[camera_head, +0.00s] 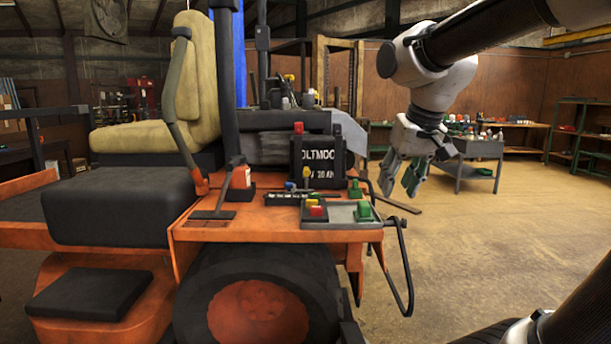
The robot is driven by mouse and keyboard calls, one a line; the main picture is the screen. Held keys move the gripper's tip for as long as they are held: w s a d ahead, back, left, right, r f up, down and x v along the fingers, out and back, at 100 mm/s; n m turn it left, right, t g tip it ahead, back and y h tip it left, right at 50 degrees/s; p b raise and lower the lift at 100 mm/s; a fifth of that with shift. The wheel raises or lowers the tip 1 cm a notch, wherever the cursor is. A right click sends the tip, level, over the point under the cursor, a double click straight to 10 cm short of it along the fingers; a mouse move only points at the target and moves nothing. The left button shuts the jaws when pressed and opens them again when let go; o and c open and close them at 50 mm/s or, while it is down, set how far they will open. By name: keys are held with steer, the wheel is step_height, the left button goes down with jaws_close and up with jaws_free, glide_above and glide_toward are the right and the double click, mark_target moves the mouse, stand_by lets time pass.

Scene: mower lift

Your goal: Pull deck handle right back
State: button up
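The orange mower (190,235) fills the left and middle of the view. A tall dark lever (175,100) with an orange lower end stands beside the yellow seat (203,70). A bent black bar (404,262) hangs off the mower's right side. No handle carries a readable label, so I cannot tell which is the deck handle. My gripper (400,183) points down, right of the mower's battery. Its fingers are apart with nothing seen between them. It appears clear of the mower.
A black battery (318,162) stands on the mower's deck. A grey workbench (480,150) stands behind my gripper. The floor at right is open.

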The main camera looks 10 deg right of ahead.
steer(key=w+a+r+m, duration=0.1)
steer(key=w+a, duration=0.1)
steer(key=w, duration=0.4)
steer(key=w+a+r, duration=0.2)
steer(key=w, duration=0.5)
steer(key=m, duration=0.1)
glide_above(307, 169)
steer(key=s, duration=0.2)
steer(key=shift+s+d+f+y, duration=0.1)
steer(key=shift+d+f+y, duration=0.05)
steer(key=shift+f, duration=0.5)
steer(key=shift+d+f+y, duration=0.1)
steer(key=shift+f+y, duration=0.05)
steer(key=shift+f, duration=0.45)
steer(key=x, duration=0.7)
jaws_close()
